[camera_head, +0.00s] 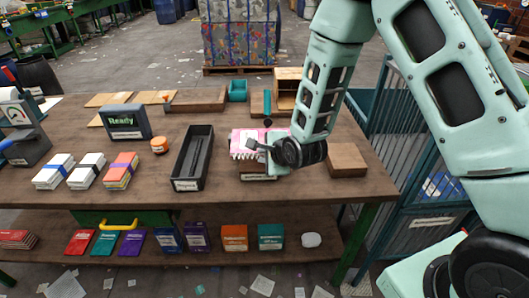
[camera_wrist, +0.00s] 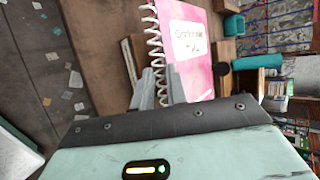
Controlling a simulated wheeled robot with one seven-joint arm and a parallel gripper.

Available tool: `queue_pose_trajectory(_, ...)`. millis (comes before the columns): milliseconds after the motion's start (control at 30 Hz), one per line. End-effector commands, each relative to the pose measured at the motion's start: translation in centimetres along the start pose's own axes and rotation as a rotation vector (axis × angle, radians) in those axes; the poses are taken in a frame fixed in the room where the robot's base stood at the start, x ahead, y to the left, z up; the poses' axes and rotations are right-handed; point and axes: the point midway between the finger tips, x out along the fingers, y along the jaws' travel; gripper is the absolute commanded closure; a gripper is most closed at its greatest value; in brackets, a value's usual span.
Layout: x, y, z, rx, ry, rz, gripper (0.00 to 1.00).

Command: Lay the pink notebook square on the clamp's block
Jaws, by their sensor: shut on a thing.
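The pink notebook (camera_head: 244,137) has a white spiral binding along its near edge. It lies roughly flat over a labelled wooden block (camera_head: 258,177), which it and my arm partly hide; I cannot tell whether they touch. In the wrist view the notebook (camera_wrist: 203,75) shows a white label with handwriting. My gripper (camera_head: 257,147) is shut on the notebook at its spiral edge; its fingers also show in the wrist view (camera_wrist: 158,88). A black round knob (camera_head: 268,122) with a teal upright stands just behind the notebook, perhaps part of the clamp.
A long black tray (camera_head: 193,158) stands left of the notebook. A bare wooden block (camera_head: 347,157) lies to the right. Banded notebook stacks (camera_head: 121,169), an orange round item (camera_head: 159,145) and a "Ready" display (camera_head: 126,122) are at left. The front middle of the table is clear.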

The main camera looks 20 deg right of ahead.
Motion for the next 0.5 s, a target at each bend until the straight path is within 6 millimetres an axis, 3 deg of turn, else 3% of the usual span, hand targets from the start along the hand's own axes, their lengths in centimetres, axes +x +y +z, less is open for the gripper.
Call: queue_pose_trajectory(500,1.0,1.2,-0.4,0.004,0.015,-0.005,1.00)
